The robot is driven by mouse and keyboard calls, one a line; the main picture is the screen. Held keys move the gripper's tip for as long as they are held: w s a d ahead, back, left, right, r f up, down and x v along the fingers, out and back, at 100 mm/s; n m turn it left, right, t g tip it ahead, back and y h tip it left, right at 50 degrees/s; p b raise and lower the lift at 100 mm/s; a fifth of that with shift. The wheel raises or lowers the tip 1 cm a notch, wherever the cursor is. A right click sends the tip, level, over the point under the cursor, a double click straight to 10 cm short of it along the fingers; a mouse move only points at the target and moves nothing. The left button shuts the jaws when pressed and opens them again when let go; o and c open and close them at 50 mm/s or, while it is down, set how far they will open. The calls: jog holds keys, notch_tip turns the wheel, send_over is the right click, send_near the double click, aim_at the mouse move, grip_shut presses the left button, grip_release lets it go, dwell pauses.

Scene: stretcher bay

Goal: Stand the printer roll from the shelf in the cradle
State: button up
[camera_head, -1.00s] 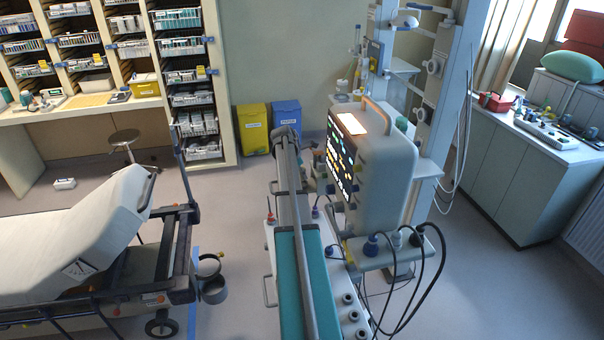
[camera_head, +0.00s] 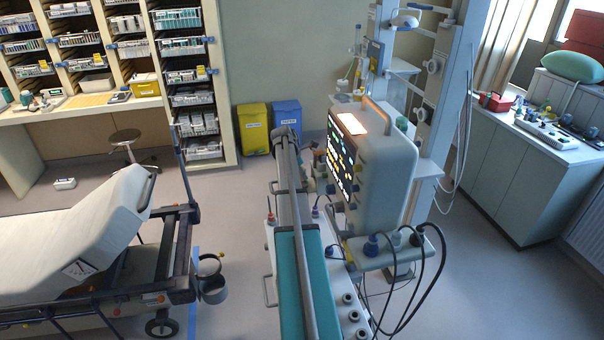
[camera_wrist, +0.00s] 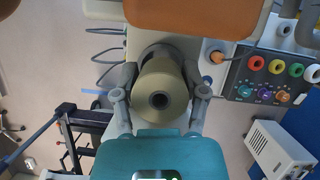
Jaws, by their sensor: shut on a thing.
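In the wrist view my gripper (camera_wrist: 159,96) is shut on the printer roll (camera_wrist: 161,79), a pale yellow-olive roll with a dark round core hole. One finger is on each side of it, and the hole faces the camera. Behind the roll a dark grey round shape (camera_wrist: 155,53) shows; I cannot tell whether it is the cradle or whether the roll touches it. In the head view I cannot make out the roll or the gripper's fingers clearly.
A white monitor (camera_head: 388,185) with cables stands right of centre. Yellow (camera_head: 252,130) and blue (camera_head: 287,115) bins stand by the back wall. A panel with coloured sockets (camera_wrist: 268,82) is right of the roll.

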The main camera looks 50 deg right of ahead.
jog(key=shift+f+b, duration=0.6)
dwell(1.1)
jog(key=shift+r+p, duration=0.35)
jog(key=shift+f+b, duration=0.6)
dwell(2.3)
jog(key=shift+r, duration=0.25)
jog(key=shift+r+p, duration=0.35)
jog(key=shift+p, duration=0.25)
jog(key=shift+r, duration=0.25)
jog(key=o, duration=1.2)
